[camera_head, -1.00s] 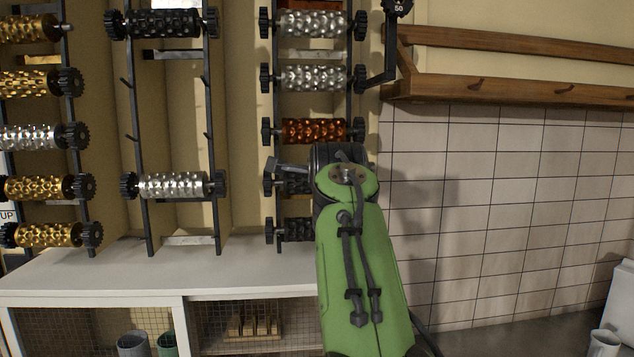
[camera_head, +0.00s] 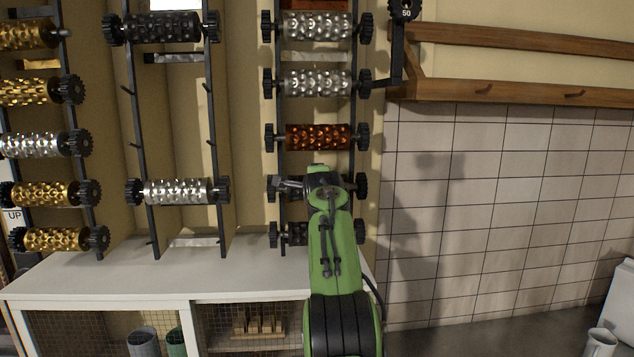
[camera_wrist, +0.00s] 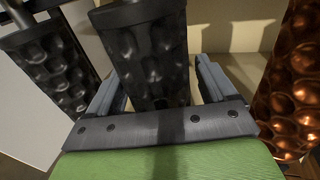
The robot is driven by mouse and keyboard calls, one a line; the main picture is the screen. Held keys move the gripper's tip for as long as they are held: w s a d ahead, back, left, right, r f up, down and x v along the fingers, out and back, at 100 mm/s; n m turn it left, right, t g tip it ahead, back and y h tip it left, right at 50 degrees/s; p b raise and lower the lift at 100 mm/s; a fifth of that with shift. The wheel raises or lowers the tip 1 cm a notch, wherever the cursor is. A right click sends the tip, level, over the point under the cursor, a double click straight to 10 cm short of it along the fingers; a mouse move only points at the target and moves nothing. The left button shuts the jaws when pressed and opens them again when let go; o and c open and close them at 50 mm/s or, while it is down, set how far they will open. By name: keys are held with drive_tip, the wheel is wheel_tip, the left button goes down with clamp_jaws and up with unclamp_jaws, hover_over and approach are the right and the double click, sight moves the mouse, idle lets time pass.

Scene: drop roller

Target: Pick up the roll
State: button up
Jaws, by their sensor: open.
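Several patterned rolls with black toothed end knobs hang on wall racks. In the head view my gripper (camera_head: 292,186) is at the right-hand rack, in front of a dark roll (camera_head: 341,186) below the copper roll (camera_head: 318,137). My arm hides much of that dark roll. In the wrist view my gripper (camera_wrist: 158,70) is open, with one finger on either side of the dark roll (camera_wrist: 150,50). Contact between fingers and roll cannot be told. The copper roll (camera_wrist: 291,82) is close by at the right, and another dark roll (camera_wrist: 52,66) is at the left.
Silver rolls (camera_head: 317,82) hang above the copper one. The middle rack holds a silver roll (camera_head: 177,191) and a black roll (camera_head: 160,28). A white counter (camera_head: 150,276) runs below the racks. A wooden peg shelf (camera_head: 520,91) and tiled wall are at the right.

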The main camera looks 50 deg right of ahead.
drive_tip(key=shift+s+a, duration=0.15)
drive_tip(key=shift+c, duration=1.2)
drive_tip(key=shift+f, duration=0.1)
clamp_jaws()
drive_tip(key=shift+r, duration=0.3)
drive_tip(key=shift+s+a+r, duration=0.1)
drive_tip(key=shift+r, duration=0.1)
drive_tip(key=r+b+v, duration=0.1)
drive_tip(key=b+v, duration=0.1)
drive_tip(key=v, duration=0.5)
drive_tip(key=r+b+v, duration=0.1)
drive_tip(key=r+v, duration=0.1)
drive_tip(key=v, duration=0.6)
drive_tip(key=shift+w+d+r+b, duration=0.25)
drive_tip(key=shift+w+d+b, duration=0.05)
drive_tip(key=shift+w+b, duration=0.1)
